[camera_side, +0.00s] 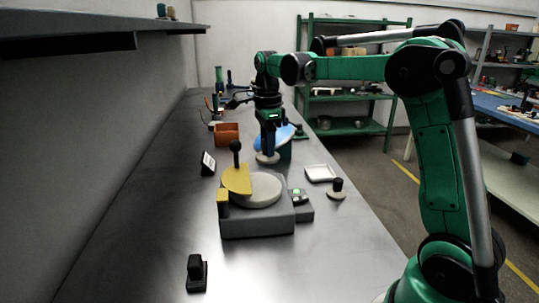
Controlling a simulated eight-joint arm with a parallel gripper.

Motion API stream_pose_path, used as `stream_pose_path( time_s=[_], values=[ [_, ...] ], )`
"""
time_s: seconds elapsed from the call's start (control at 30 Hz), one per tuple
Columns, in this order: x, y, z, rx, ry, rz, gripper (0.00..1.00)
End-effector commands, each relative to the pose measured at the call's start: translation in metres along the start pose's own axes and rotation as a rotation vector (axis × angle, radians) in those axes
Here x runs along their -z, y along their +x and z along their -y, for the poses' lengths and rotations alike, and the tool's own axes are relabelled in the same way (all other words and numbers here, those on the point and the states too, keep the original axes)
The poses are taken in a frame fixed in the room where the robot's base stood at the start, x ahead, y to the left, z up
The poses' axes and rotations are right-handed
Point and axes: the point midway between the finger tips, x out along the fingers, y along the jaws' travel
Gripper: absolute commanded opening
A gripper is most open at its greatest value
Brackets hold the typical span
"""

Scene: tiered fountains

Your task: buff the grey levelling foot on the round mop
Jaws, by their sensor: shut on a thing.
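My gripper (268,148) points down over the bench, behind the buffing machine. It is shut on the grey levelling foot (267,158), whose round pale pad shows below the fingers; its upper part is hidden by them. The round mop (263,189) is a pale flat disc lying on a grey machine base (257,226), nearer the camera than the foot. A yellow guard (237,181) with a black knob covers the mop's left part. The foot is apart from the mop.
A blue disc (287,134) stands just behind the gripper. A white square tray (320,173) and a pale disc with a black knob (338,194) lie to the right. An orange bin (227,132), a small display (208,162) and a black block (197,272) are on the left.

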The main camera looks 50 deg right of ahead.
Motion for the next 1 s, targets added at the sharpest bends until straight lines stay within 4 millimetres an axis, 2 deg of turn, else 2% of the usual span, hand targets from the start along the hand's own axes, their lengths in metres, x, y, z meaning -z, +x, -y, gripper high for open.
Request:
stream_pose_path(
  time_s=[0.63, 1.0],
  values=[
    [0.000, 0.057, 0.000, 0.000, 0.000, 0.000, 0.00],
    [0.000, 0.059, 0.000, 0.000, 0.000, 0.000, 0.00]
  ],
)
